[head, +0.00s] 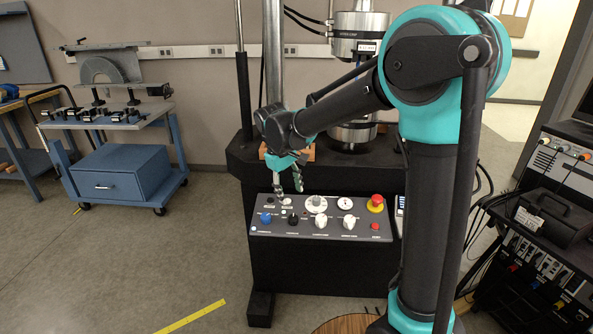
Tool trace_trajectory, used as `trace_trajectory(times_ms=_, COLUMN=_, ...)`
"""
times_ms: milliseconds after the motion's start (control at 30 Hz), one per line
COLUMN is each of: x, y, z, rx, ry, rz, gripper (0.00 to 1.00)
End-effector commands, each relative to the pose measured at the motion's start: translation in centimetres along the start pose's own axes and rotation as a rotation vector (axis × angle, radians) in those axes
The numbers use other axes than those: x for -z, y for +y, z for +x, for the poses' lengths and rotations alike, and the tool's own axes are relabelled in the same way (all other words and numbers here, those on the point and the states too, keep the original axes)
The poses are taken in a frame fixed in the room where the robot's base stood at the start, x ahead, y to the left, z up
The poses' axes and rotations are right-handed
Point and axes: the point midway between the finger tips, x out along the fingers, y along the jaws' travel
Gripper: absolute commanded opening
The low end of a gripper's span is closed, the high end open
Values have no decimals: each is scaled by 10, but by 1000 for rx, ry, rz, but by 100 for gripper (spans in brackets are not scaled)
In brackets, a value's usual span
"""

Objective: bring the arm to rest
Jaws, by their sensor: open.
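My gripper (289,188) is at the end of my teal and black arm, which reaches from the right across the middle of the head view. Its fingers point down, spread apart with nothing between them. They are in front of the upper left part of the control panel (268,228); whether they touch it cannot be told. The panel has a blue knob, a black knob, white dials and a red mushroom button (376,203). My forearm hides part of the testing machine (262,165) behind the panel.
A blue cart (122,185) with a grey device on top stands at the left. A black rack (535,240) with cables stands at the right. A workbench edge shows at the far left. The floor at the lower left is clear, with a yellow tape strip (192,316).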

Motion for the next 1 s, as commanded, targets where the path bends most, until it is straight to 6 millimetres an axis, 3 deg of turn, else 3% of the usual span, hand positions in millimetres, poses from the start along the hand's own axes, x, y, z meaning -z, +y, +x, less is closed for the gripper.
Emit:
trace_trajectory(times_ms=133, x=-60, y=29, z=23, rx=26, ry=53, rz=146, gripper=51)
trace_trajectory(times_ms=300, x=-141, y=47, z=56, rx=52, ry=137, rz=355, gripper=51)
trace_trajectory(times_ms=500, x=-227, y=42, z=95, rx=67, ry=238, rz=597, gripper=51)
trace_trajectory(times_ms=600, x=-259, y=34, z=111, rx=69, ry=279, rz=695, gripper=51)
trace_trajectory(times_ms=800, x=-290, y=21, z=129, rx=67, ry=328, rz=805, gripper=51)
trace_trajectory(times_ms=1000, x=-294, y=19, z=132, rx=67, ry=336, rz=822, gripper=51)
